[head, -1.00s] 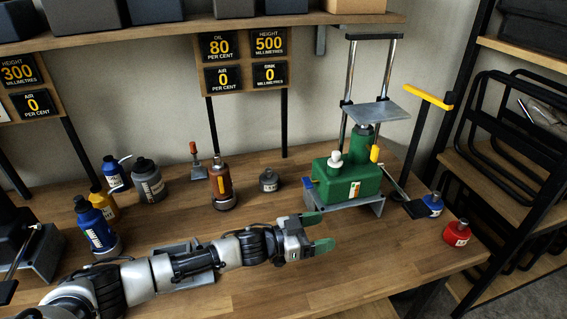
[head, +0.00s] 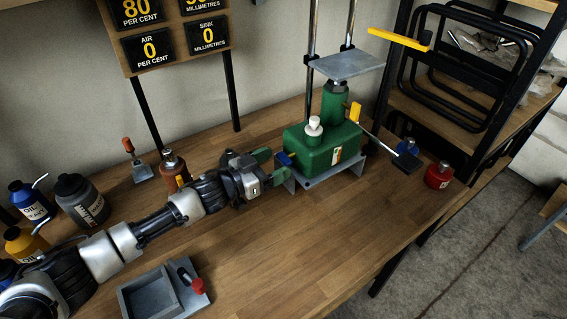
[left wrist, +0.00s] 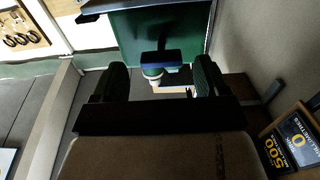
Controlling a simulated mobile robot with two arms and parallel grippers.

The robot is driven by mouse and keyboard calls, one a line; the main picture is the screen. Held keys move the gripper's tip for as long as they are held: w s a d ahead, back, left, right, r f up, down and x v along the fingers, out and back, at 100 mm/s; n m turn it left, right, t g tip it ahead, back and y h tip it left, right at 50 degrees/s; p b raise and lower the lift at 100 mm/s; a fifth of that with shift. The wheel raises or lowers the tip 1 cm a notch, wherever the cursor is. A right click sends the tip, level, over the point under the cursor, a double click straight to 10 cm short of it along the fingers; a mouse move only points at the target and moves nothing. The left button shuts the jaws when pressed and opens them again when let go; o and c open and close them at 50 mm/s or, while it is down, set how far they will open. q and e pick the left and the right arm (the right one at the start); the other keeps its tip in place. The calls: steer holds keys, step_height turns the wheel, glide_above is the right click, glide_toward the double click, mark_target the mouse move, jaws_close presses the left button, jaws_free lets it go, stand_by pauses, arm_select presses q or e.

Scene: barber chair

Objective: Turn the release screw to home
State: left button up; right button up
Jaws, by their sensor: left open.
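The green pump unit (head: 318,150) stands on a grey metal bracket (head: 340,173) at the bench's right part. A small blue part, which looks like the release screw (head: 285,159), sticks out from the unit's left end. My left gripper (head: 271,166) is open just left of it, pointing at it. In the left wrist view, the blue screw head (left wrist: 161,57) sits ahead of and between the two spread fingers (left wrist: 162,76), against the green body. Whether the fingers touch it I cannot tell. My right gripper is not in view.
A grey tray (head: 150,296) with a red-knobbed tool lies in front. Blue and red bottles (head: 439,175) stand at the right edge.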

mark_target(280, 160)
arm_select(q)
steer(key=x, duration=0.1)
steer(key=b+x, duration=0.1)
steer(key=shift+w+d+f, duration=0.15)
steer(key=shift+w+f, duration=0.05)
steer(key=shift+w, duration=0.05)
steer(key=shift+w+d+r, duration=0.2)
steer(key=shift+w+d, duration=0.05)
steer(key=shift+d, duration=0.25)
steer(key=c, duration=0.9)
